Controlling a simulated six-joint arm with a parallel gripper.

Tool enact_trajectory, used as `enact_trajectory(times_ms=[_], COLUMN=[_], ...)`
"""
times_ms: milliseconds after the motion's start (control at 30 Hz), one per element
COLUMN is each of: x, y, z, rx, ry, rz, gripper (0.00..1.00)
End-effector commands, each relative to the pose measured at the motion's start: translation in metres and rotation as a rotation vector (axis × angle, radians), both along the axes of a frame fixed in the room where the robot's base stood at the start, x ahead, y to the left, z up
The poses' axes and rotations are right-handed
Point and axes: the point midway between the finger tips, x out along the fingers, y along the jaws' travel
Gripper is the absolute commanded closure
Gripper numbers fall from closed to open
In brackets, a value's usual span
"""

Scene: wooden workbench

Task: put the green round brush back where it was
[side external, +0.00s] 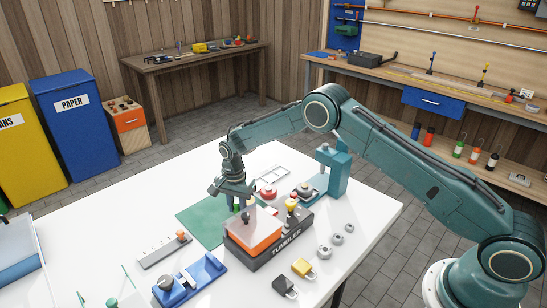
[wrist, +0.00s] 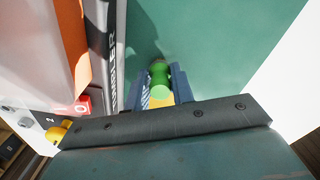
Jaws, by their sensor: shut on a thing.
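The green round brush (wrist: 159,75) shows in the wrist view between the two fingers of my gripper (wrist: 157,84), with a yellow part nearer the palm. My gripper is shut on it. In the side external view my gripper (side external: 238,202) points down just behind the tumbler, over the green mat (side external: 197,213). A bit of green shows at its fingers there, but the tumbler partly hides the brush. I cannot tell whether the brush touches the mat.
The orange-topped tumbler (side external: 255,238) stands close beside my gripper, and at left in the wrist view. A teal press (side external: 338,175), a red round item (side external: 267,191), a blue fixture (side external: 190,281) and a yellow padlock (side external: 303,268) stand around.

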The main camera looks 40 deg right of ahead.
Motion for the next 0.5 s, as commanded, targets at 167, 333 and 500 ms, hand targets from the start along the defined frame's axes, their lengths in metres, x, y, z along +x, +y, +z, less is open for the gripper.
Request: enact_trajectory(times_ms=[167, 333, 500], x=[0.0003, 0.0001, 0.0001], y=[0.0, 0.0, 0.0], z=[-0.0003, -0.0015, -0.003], rx=[0.0, 0.0, 0.0], ry=[-0.001, 0.0, 0.0], rz=[0.0, 0.0, 0.0], gripper=[0.99, 0.99, 0.6])
